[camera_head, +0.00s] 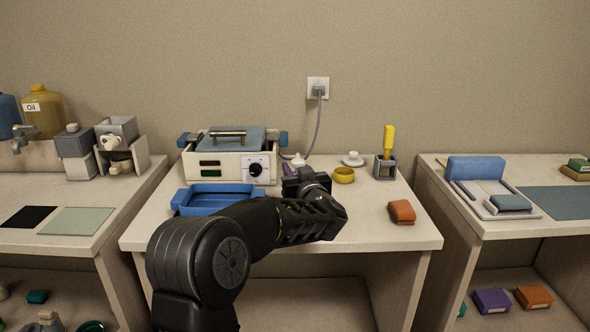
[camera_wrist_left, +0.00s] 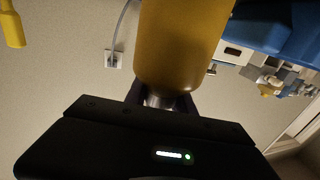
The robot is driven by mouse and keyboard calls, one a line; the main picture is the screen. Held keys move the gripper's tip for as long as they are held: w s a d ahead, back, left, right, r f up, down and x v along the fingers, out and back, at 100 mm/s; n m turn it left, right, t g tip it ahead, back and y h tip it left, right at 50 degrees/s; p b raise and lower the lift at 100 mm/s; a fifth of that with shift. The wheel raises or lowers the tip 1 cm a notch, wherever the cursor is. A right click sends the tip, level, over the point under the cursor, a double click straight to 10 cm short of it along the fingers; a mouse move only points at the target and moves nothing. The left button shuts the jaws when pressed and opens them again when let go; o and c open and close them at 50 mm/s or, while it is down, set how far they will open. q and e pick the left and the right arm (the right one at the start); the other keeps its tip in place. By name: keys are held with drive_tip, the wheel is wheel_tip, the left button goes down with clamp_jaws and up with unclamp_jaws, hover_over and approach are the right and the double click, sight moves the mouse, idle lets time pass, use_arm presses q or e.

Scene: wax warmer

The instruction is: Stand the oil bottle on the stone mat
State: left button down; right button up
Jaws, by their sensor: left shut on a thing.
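The wrist view is upside down, so the bottle body hangs below the fingers. In the head view my arm hides the bottle. A pale green-grey mat (camera_head: 75,221) and a black mat (camera_head: 28,216) lie on the left table, a dark teal mat (camera_head: 562,202) on the right one. I cannot tell which is stone.
The warmer (camera_head: 232,166) and blue tray (camera_head: 212,199) fill the middle table's left side. A yellow bowl (camera_head: 344,175), a holder with a yellow-handled tool (camera_head: 389,140) and an orange block (camera_head: 402,212) are to the right. An amber "Oil" jug (camera_head: 44,116) stands far left.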

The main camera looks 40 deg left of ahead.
use_arm(q)
drive_tip(key=shift+f+b, duration=0.35)
drive_tip(key=shift+f, duration=0.2)
idle(0.6)
drive_tip(key=c, duration=1)
unclamp_jaws()
drive_tip(key=shift+o, duration=0.2)
drive_tip(key=shift+f, duration=0.1)
drive_tip(key=shift+s+d, duration=0.15)
drive_tip(key=shift+d, duration=0.05)
drive_tip(key=v, duration=0.7)
drive_tip(key=shift+s+d, duration=0.2)
drive_tip(key=shift+d, duration=0.05)
idle(0.4)
idle(0.3)
